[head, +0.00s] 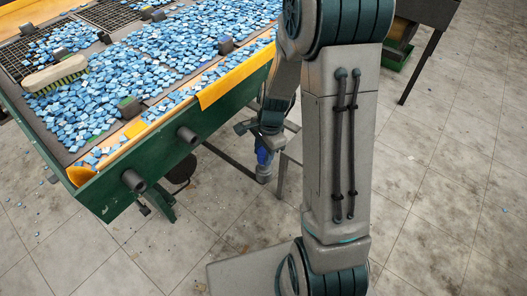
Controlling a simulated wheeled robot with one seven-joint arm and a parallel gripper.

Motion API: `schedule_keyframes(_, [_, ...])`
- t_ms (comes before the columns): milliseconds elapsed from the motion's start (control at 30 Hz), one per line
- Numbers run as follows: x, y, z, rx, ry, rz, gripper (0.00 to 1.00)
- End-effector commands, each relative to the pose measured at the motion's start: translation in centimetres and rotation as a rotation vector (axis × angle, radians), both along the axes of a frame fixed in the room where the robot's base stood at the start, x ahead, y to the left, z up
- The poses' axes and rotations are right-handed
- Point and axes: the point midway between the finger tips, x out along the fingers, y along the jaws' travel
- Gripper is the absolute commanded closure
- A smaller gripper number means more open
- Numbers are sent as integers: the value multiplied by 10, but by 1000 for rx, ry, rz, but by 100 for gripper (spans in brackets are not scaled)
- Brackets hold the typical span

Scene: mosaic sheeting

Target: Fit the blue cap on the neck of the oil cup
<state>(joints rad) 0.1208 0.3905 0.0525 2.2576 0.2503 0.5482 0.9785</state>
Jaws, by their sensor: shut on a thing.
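My gripper (264,140) hangs low beside the green machine's near side, left of my arm's thick grey link. It is small in the head view and its fingers are hard to make out. A small blue piece at its lower end, which looks like the blue cap (265,156), is held in it. A grey rounded part (264,176) shows just below the blue piece. I cannot tell whether this is the oil cup or its neck, nor whether the blue piece touches it.
A green-sided table (103,190) heaped with blue mosaic tiles (190,45) fills the upper left. A wooden brush (55,73) lies on it. An orange strip (235,78) and round stubs (187,134) line its near edge. Tiled floor (440,190) is open at right.

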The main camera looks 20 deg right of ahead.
Motion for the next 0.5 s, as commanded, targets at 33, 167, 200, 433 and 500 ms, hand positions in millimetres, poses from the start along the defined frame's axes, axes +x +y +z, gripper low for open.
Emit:
schedule_keyframes(33, [0,0,0,0,0,0,88])
schedule_keyframes(167, [0,0,-3,0,0,0,88])
schedule_keyframes(200, [0,0,-4,0,0,0,88])
schedule_keyframes(433, [0,0,-10,0,0,0,88])
schedule_keyframes(500, [0,0,-12,0,0,0,88])
